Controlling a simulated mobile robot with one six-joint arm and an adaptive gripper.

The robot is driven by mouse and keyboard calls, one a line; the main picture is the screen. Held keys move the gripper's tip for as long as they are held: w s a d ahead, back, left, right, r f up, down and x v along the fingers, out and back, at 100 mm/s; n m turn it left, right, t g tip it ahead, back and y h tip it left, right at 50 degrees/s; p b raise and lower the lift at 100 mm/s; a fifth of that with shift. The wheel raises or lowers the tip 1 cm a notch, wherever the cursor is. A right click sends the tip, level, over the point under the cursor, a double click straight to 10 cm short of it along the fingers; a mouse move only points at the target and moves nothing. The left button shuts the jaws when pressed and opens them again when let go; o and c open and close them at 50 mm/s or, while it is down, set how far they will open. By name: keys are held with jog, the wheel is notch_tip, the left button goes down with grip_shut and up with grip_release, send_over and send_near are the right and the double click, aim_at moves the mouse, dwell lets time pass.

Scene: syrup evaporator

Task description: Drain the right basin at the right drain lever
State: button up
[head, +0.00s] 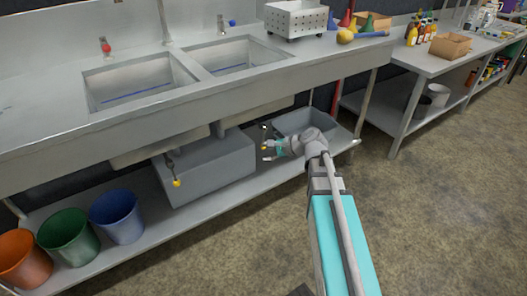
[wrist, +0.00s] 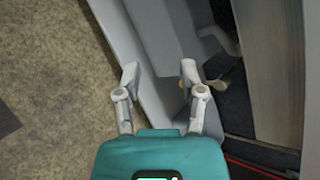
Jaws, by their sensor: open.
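The right basin (head: 240,57) is a rectangular metal sink with a blue line low on its inside. The right drain lever (head: 264,148) hangs under the counter; its small yellow tip shows at my gripper (head: 267,150). In the wrist view my gripper (wrist: 159,72) is open, with two grey fingers spread apart. A small yellowish spot (wrist: 183,84) shows beside the right finger, partly hidden by it. Whether a finger touches the lever I cannot tell. The left basin (head: 140,82) has its own lever (head: 173,168) with a yellow tip.
A grey tub (head: 215,172) stands under the left basin and another tub (head: 295,121) lies behind my gripper on the low shelf. Orange (head: 22,258), green (head: 68,242) and blue (head: 117,216) buckets stand at left. The floor at right is clear.

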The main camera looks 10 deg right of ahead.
jog(key=w+d+f+m+t+y+b, duration=0.1)
jog(key=w+d+f+m+t+b, duration=0.45)
jog(key=b, duration=0.45)
jog(key=m+t+b, duration=0.3)
jog(key=m+b, duration=0.5)
jog(key=b, duration=0.3)
send_near(263, 141)
jog(key=s+d, duration=0.2)
jog(key=d, duration=0.1)
jog(key=shift+s+a+f+g+p, duration=0.15)
jog(key=shift+s+a+g+p, duration=0.05)
jog(key=shift+g+p, duration=0.1)
jog(key=x, duration=1.4)
jog(key=shift+s, duration=0.1)
grip_shut()
